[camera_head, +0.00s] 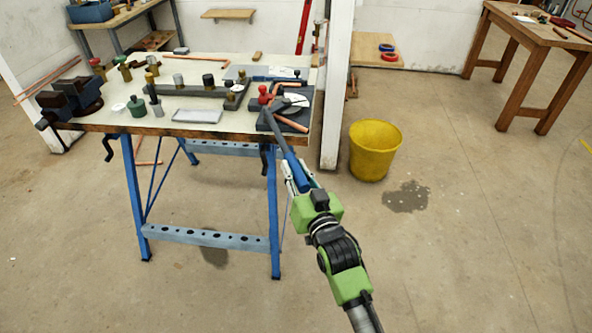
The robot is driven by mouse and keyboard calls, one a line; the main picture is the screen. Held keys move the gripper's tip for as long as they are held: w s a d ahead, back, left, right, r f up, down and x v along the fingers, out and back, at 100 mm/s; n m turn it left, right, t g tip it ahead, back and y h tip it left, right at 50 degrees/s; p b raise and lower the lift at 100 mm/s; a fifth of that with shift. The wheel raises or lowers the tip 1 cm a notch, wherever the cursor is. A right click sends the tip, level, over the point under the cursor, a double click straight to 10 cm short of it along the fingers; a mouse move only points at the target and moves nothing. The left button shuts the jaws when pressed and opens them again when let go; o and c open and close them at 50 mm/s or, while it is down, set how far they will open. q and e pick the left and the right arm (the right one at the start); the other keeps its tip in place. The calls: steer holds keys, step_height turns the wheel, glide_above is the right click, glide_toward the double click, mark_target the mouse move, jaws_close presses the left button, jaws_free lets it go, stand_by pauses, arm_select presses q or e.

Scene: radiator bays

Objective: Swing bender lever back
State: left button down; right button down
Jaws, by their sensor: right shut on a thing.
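The pipe bender (291,103) sits at the right end of the workbench, on a dark base, with a round disc and a copper pipe (290,123) at it. Its lever (279,139) has a blue grip and slants from the bender over the front edge of the bench, down toward my right gripper. My right gripper (299,179), on a green and black arm, is shut on the lever's blue grip, in front of the bench's right end. The fingers partly cover the grip's lower end. My left gripper is out of the picture.
The bench top (245,121) carries a vise (72,98), several fittings and a white tray (197,115). Blue bench legs (270,215) stand left of my right arm. A yellow bucket (373,151) stands right, beside a wet patch. The floor at front right is clear.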

steer(key=c, duration=1.8)
jaws_free()
steer(key=shift+d, duration=0.1)
steer(key=v, duration=1.2)
